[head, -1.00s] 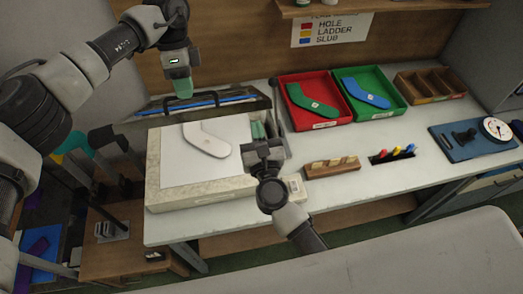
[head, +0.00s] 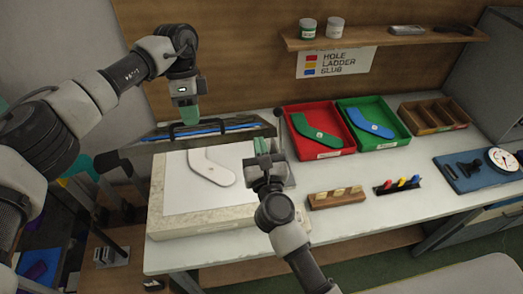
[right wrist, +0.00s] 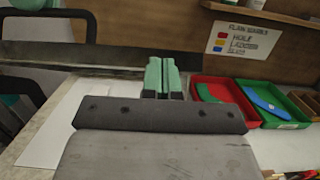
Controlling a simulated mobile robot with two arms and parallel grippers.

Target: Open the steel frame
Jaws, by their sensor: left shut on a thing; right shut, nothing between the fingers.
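The steel frame (head: 215,136) is a long dark bar with black handles along the back of the white board (head: 176,192). It also shows in the right wrist view (right wrist: 110,59). My left gripper (head: 188,114) points down with green fingertips at the frame's left handle (head: 185,128), shut on it; its tip shows at the top left of the right wrist view (right wrist: 35,4). My right gripper (head: 262,147) is shut and empty, near the board's right edge; its green fingers (right wrist: 162,76) are together, with the frame's bar behind them. A pale grey sock shape (head: 211,167) lies on the board.
A red tray (head: 325,152) and a green tray (head: 385,143) hold sock shapes to the right. Beyond are a wooden divided box (head: 433,115) and a dial gauge (head: 502,160). A wooden block (head: 337,198) and a peg rack (head: 402,187) stand near the front edge. A shelf (head: 375,40) hangs above.

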